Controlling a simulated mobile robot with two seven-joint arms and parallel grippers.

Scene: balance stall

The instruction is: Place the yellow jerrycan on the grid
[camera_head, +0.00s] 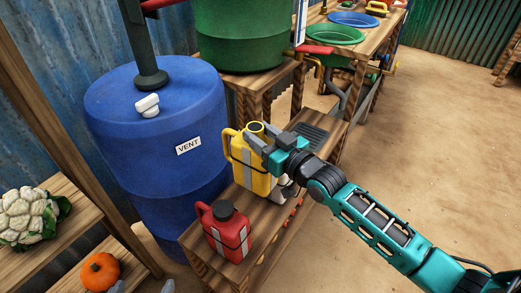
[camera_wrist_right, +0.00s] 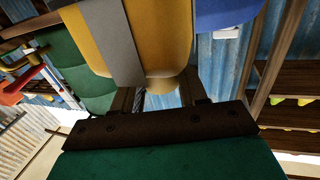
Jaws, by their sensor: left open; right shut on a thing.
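The yellow jerrycan (camera_head: 250,177), with a grey strap, is over the low wooden bench; I cannot tell whether its base touches the wood. My right gripper (camera_head: 264,152) is shut on its upper part. The yellow jerrycan (camera_wrist_right: 83,25) fills the upper middle of the right wrist view. The dark slotted grid (camera_head: 311,136) lies on the bench behind and right of the jerrycan, apart from it in the picture. Only the grey fingertips of my left gripper (camera_head: 143,289) show at the bottom edge, apart and empty.
A red jerrycan (camera_head: 227,240) with a dark cap stands at the bench's near end. A large blue barrel (camera_head: 150,165) stands left of the bench. A green barrel (camera_head: 235,40) stands behind on a wooden stand. A shelf with a cauliflower (camera_head: 30,215) and a pumpkin (camera_head: 100,270) is at left.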

